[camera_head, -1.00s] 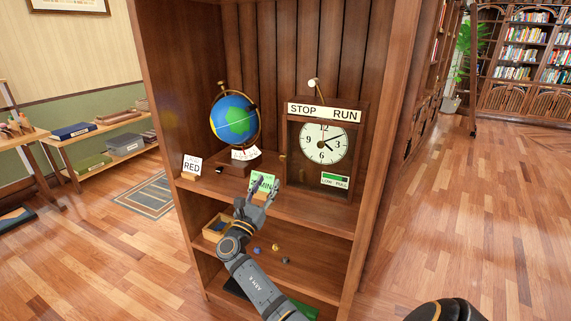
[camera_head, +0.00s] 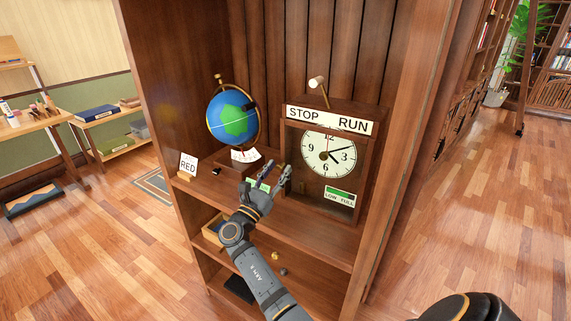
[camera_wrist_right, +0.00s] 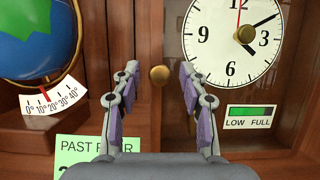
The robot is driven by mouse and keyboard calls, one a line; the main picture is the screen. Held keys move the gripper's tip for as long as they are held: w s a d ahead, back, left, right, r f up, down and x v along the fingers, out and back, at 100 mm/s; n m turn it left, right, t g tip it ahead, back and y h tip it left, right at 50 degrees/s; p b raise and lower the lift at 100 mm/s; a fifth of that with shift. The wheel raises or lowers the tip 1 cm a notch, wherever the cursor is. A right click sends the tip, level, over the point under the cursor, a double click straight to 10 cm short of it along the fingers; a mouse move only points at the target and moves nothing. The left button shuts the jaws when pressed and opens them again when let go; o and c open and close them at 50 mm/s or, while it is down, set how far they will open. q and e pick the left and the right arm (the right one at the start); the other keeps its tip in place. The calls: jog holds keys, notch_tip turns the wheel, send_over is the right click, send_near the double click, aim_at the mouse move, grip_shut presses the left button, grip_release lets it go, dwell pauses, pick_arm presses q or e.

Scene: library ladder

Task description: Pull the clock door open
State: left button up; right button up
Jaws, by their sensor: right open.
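The clock (camera_head: 328,154) stands on the upper shelf of the wooden bookcase, under a STOP / RUN sign (camera_head: 329,119). Its wood-framed door looks closed, with the white dial and the LOW / FULL gauge (camera_head: 340,196) visible. In the right wrist view a round brass knob (camera_wrist_right: 159,75) shows at the door's left edge. My right gripper (camera_head: 277,176) is in front of the clock's left edge. In its wrist view the two fingers (camera_wrist_right: 158,86) are apart, one on each side of the knob in the picture; contact cannot be seen. My left gripper is not in view.
A globe (camera_head: 232,118) stands left of the clock with a degree scale (camera_wrist_right: 52,99) at its base. A RED card (camera_head: 188,164) is at the shelf's left. A green card (camera_wrist_right: 84,148) sits low before my gripper. The bookcase's right side wall is close to the clock.

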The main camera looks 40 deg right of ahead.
jog(key=shift+a+r, duration=0.15)
jog(key=shift+c, duration=0.5)
grip_shut()
